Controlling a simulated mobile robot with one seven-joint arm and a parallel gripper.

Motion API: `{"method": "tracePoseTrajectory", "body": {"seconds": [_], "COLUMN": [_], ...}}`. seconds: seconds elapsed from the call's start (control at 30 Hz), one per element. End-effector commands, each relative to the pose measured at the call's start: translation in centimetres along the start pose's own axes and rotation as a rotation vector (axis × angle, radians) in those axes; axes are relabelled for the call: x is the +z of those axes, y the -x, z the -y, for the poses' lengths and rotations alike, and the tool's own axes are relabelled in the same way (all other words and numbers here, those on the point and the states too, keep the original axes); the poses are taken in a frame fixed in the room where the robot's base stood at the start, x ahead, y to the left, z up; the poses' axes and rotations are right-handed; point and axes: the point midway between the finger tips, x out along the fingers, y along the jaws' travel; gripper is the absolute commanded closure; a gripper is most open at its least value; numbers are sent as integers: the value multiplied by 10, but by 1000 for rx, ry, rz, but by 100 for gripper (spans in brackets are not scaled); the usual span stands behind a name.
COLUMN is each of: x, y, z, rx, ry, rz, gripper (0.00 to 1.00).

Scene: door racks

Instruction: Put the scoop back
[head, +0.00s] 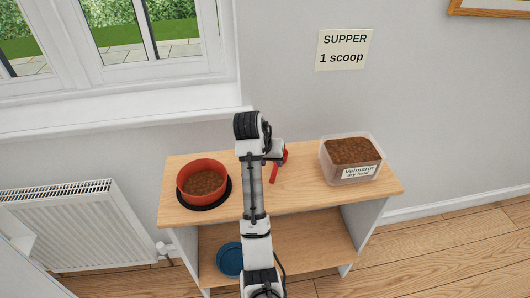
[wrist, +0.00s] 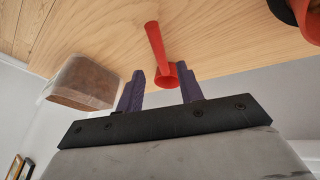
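The red scoop (head: 274,172) lies on the wooden top of the shelf unit, between the bowl and the food tub. In the wrist view the scoop (wrist: 156,45) shows its handle pointing away and its cup end near my fingers. My gripper (wrist: 162,84) is open, with its two purple fingers apart on either side of the cup end; I cannot tell whether they touch it. In the head view my arm hides most of the gripper. The clear tub of brown dry food (head: 351,174), labelled "Velmarin dry food", stands open at the right; it also shows in the wrist view (wrist: 83,82).
A red bowl of brown food (head: 203,180) sits on a dark mat at the left of the top. A blue round item (head: 230,259) is on the lower shelf (head: 300,245). A wall note (head: 343,50) reads "SUPPER 1 scoop". Bare wood lies between scoop and tub.

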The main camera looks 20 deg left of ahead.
Motion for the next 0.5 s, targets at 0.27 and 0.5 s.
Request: {"method": "tracePoseTrajectory", "body": {"seconds": [0.27, 0.5], "x": [2, 1], "y": [14, 34], "z": [3, 2], "rx": [-4, -4], "ry": [3, 2], "rz": [2, 1], "gripper": [63, 63]}}
